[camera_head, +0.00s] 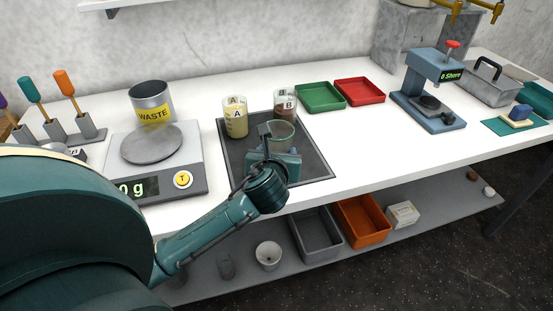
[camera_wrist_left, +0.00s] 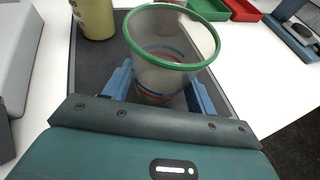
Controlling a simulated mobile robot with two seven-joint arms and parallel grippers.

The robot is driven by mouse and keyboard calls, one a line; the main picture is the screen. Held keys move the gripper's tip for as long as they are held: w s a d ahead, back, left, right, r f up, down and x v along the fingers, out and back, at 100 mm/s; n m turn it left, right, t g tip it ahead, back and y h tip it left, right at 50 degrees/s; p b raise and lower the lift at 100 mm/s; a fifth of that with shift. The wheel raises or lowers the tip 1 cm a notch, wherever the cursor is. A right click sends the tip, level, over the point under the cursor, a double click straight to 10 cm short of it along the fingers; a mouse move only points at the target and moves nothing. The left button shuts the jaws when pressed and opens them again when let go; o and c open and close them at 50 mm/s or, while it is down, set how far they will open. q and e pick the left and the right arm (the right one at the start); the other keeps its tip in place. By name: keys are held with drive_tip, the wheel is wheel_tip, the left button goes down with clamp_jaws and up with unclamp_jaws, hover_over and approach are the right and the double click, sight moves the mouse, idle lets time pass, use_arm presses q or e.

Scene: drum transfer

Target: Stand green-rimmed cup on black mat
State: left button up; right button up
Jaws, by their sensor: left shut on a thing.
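The clear green-rimmed cup (camera_head: 283,131) is upright over the black mat (camera_head: 318,168), near its middle. In the left wrist view the cup (camera_wrist_left: 165,58) shows its open top and looks empty. My left gripper (camera_head: 277,153) is shut on the cup, with one blue finger on each side of its lower part. The gripper (camera_wrist_left: 160,88) hides the cup's base, so I cannot tell whether it touches the mat. The mat also shows in the left wrist view (camera_wrist_left: 92,75). My right gripper is not in view.
Cup A (camera_head: 236,122) with yellowish contents and cup B (camera_head: 285,103) with brown contents stand at the mat's back edge. A scale (camera_head: 187,158) with a waste pot (camera_head: 151,99) is left. Green (camera_head: 320,96) and red (camera_head: 359,92) trays lie behind. White table is clear right of the mat.

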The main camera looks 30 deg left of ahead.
use_arm(q)
drive_tip(key=shift+f, duration=0.8)
drive_tip(key=shift+f, duration=0.1)
drive_tip(key=o, duration=0.9)
drive_tip(key=shift+f, duration=0.1)
drive_tip(key=shift+o, duration=0.2)
